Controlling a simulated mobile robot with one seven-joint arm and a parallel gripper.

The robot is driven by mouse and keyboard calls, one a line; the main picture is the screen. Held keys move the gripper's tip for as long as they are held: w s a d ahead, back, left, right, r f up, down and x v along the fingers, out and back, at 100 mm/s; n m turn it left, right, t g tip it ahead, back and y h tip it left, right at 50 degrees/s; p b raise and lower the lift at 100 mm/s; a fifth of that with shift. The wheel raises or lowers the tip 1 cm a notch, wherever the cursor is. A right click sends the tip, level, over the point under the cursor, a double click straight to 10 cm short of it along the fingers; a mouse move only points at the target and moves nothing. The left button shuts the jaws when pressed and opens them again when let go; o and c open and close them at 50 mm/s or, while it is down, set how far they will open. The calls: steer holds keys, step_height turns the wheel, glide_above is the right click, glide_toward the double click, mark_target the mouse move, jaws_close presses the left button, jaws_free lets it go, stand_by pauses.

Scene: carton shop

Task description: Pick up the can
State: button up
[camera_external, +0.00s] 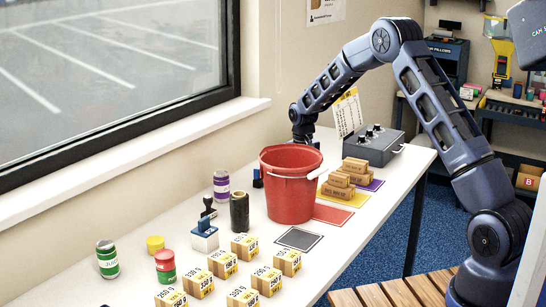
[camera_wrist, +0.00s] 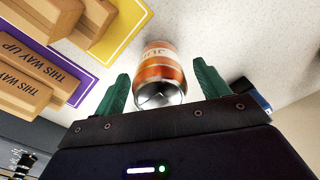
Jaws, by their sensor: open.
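An orange can (camera_wrist: 163,62) with a silver end and a pale label band lies in the wrist view between the two green fingers of my gripper (camera_wrist: 161,74). The fingers are open, one on each side of it, and a gap shows at least on the left. In the external view my gripper (camera_external: 304,136) is low over the far part of the white table, behind the red bucket. The orange can does not show there; the bucket probably hides it. Other cans stand nearer: a green one (camera_external: 107,260), a red and green one (camera_external: 166,267) and a purple one (camera_external: 221,187).
The red bucket (camera_external: 290,185) stands mid-table. Beside it are small cartons (camera_external: 338,188) on coloured mats and a grey control box (camera_external: 371,146). Several numbered cartons (camera_external: 244,246) and a dark cylinder (camera_external: 239,212) are nearer. The window sill (camera_external: 120,158) borders the left.

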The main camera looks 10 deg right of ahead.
steer(key=shift+f, duration=0.45)
steer(key=c, duration=1)
steer(key=shift+r, duration=0.1)
step_height(320, 180, up, 20)
steer(key=shift+f, duration=0.1)
